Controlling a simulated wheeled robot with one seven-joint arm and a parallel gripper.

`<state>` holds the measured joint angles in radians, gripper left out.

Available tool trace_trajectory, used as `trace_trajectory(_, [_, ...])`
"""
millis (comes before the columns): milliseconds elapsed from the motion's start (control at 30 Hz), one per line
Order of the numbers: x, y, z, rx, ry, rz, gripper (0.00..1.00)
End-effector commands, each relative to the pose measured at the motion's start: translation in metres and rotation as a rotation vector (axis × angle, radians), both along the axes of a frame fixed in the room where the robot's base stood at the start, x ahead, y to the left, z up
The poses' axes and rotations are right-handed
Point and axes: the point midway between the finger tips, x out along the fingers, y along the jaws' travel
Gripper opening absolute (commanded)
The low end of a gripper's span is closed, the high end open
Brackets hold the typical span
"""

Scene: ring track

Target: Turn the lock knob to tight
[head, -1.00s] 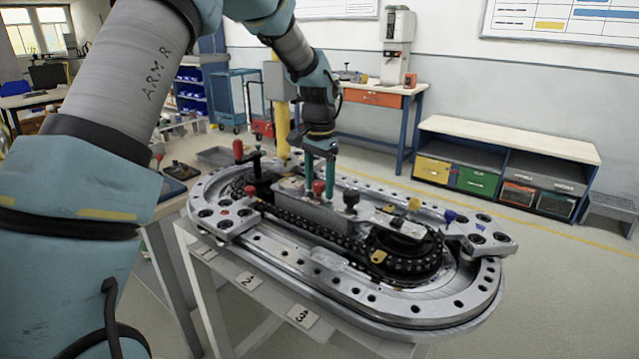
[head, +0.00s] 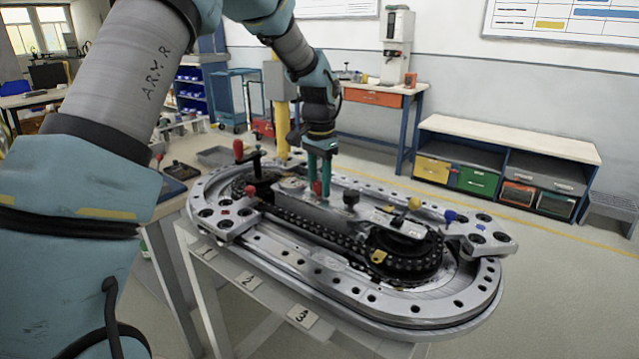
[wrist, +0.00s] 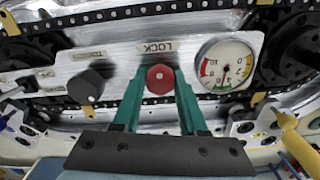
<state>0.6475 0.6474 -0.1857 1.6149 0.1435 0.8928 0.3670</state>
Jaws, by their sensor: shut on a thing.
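The red lock knob (wrist: 160,79) sits on a light metal panel, below an upside-down LOCK label (wrist: 158,47) in the wrist view. My gripper (wrist: 160,95) is shut on it, with one green finger on each side. In the head view, my gripper (head: 319,180) reaches down from above onto the red knob (head: 317,188) at the middle of the ring track (head: 290,262). A round gauge (wrist: 226,66) with a red and green scale is right of the knob in the wrist view. I cannot read the knob's turn position.
A black knob (wrist: 91,86) is on the same panel, left of the lock knob. A black chain (head: 320,228) runs around the track.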

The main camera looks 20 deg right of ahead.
Motion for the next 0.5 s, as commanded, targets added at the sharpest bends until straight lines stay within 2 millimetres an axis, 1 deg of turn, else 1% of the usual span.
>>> trace_trajectory(267, [-0.0003, -0.0003, 0.0012, 0.0, 0.001, -0.159, 0.0])
trace_trajectory(500, [-0.0006, -0.0006, 0.002, -0.001, 0.001, -0.379, 0.0])
